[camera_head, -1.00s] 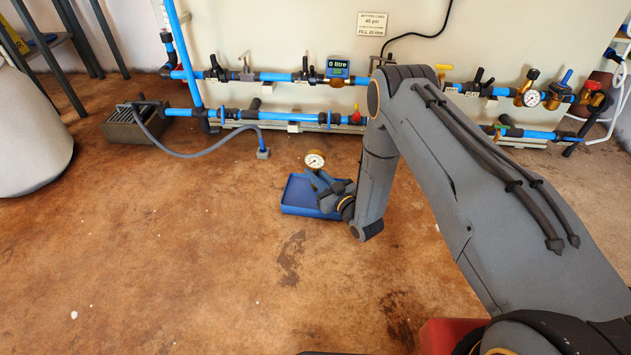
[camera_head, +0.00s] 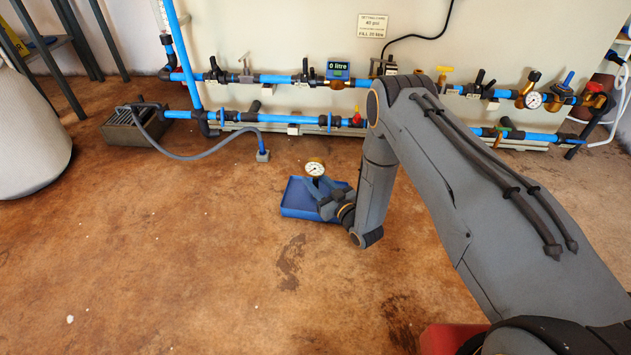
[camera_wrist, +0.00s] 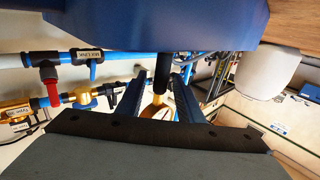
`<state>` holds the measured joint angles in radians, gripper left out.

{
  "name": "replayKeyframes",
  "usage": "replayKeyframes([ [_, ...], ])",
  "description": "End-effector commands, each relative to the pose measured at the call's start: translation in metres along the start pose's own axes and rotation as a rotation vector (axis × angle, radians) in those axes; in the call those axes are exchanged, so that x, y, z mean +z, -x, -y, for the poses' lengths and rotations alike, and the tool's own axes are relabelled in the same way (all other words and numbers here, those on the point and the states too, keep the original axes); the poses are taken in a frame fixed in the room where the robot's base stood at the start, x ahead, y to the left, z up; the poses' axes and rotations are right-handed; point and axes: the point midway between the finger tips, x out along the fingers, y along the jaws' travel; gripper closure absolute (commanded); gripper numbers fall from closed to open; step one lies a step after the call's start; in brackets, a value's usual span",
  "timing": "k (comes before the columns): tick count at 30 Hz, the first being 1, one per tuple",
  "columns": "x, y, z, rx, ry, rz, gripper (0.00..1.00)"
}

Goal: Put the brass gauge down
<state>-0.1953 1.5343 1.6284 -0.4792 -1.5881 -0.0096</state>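The brass gauge (camera_head: 315,169), with a round white dial, is upright at the tips of my gripper (camera_head: 322,192) in the head view. My gripper is shut on it; the fingers hide its lower part. It is over the blue tray (camera_head: 294,208), which lies on the floor. I cannot tell whether the gauge touches the tray's bottom. In the wrist view a bit of brass (camera_wrist: 154,107) shows between the two dark fingers (camera_wrist: 158,98), and a blue surface fills the top.
Blue pipework (camera_head: 270,117) with valves and a litre display (camera_head: 338,70) runs along the wall behind. A grey hose ends at a small block (camera_head: 263,156) left of the tray. A grated box (camera_head: 136,126) stands at left. The floor in front is clear.

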Motion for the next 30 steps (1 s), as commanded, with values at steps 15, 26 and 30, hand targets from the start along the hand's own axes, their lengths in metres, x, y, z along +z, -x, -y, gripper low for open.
replayKeyframes([
  [15,-0.002,0.093,0.000,0.003,-0.003,0.002,0.66],
  [26,0.000,0.120,0.000,0.001,0.000,0.000,0.66],
  [30,0.000,0.120,0.000,0.000,0.000,0.000,0.66],
])
